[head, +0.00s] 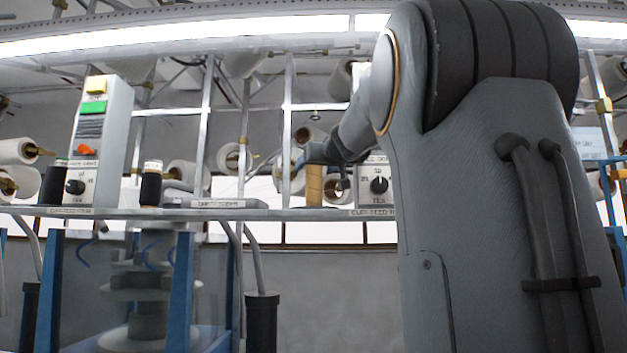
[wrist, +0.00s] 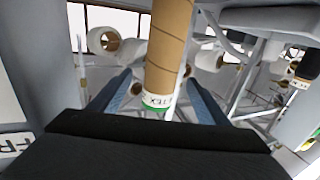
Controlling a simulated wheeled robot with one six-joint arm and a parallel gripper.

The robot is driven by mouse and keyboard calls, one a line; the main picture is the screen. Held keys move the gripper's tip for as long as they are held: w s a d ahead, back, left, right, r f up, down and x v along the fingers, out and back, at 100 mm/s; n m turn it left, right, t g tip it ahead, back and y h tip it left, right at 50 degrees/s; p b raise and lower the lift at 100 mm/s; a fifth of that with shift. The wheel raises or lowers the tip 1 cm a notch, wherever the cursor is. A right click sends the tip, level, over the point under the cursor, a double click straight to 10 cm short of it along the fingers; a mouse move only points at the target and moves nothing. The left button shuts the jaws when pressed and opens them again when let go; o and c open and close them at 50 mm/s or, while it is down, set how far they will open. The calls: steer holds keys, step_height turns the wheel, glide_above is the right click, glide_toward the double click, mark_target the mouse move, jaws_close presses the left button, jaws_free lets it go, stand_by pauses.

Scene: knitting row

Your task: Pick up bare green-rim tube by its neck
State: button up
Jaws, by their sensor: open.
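The bare tube is a brown cardboard cylinder standing upright on the shelf in the head view (head: 315,188). In the wrist view, which looks upside down, the tube (wrist: 169,45) carries a white printed label band and a green rim at its upper end, nearest my wrist. My gripper (head: 310,160) is at the tube's top in the head view. In the wrist view my gripper (wrist: 160,85) is open, with a blue finger on each side of the tube and gaps visible beside it. Whether the fingers touch the tube's far side cannot be told.
The narrow shelf (head: 270,214) also bears a black spool (head: 151,188) with a white top, a dial box (head: 377,186) close right of the tube, and a flat label plate (head: 222,203) to the left. A tall button panel (head: 103,125) stands farther left. White cones hang behind.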

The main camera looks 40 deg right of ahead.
steer(key=shift+c, duration=0.3)
steer(key=c, duration=1.1)
